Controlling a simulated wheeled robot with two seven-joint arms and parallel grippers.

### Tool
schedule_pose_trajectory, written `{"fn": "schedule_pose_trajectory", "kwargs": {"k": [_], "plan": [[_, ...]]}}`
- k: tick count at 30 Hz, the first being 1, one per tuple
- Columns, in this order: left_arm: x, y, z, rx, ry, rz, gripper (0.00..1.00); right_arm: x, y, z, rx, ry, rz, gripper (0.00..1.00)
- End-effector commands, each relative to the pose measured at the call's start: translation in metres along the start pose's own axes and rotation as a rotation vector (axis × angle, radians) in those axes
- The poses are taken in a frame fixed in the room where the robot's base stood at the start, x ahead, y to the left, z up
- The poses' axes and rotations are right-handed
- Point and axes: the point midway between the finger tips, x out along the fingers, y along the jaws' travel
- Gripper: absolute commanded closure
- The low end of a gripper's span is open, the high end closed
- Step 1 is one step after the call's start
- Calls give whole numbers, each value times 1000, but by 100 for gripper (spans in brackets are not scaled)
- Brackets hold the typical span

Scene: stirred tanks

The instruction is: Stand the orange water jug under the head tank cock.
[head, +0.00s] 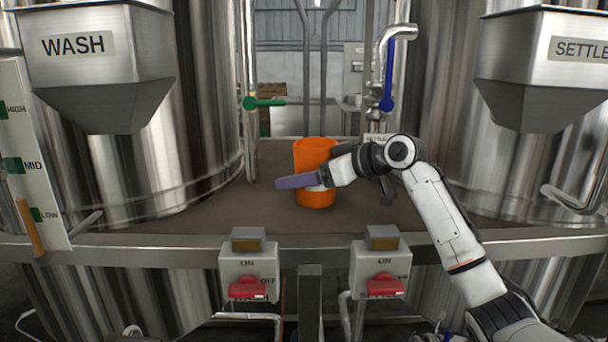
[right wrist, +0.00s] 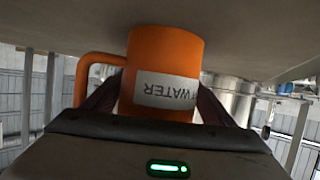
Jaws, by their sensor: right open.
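The orange water jug (head: 316,152) stands upright on the brown deck between the two big steel tanks. In the right wrist view the jug (right wrist: 165,55) appears upside down, with its white WATER label and its handle at the left. My right gripper (head: 312,181) is open around the jug, one finger across its near side. Its two dark fingers (right wrist: 157,100) show on either side of the jug in the right wrist view. A green-handled cock (head: 264,103) and a blue-handled cock (head: 387,101) are behind the jug; I cannot read which is the head tank's. My left gripper is out of view.
A WASH hopper (head: 105,80) hangs at the left and a SETTLE hopper (head: 545,95) at the right. Two switch boxes with red knobs (head: 248,288) (head: 386,285) sit on the front rail. The deck (head: 235,212) is clear left of the jug.

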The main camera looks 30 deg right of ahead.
Motion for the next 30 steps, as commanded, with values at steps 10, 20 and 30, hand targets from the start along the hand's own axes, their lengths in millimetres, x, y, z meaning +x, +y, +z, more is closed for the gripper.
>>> {"fn": "schedule_pose_trajectory", "kwargs": {"k": [10, 20, 30], "plan": [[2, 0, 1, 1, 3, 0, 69, -38, 2, -1, -3, 0, 5, 22], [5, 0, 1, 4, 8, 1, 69, -103, 1, -1, -1, -1, 3, 22], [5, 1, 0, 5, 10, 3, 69, -121, 0, -2, 0, 0, -1, 22]]}}
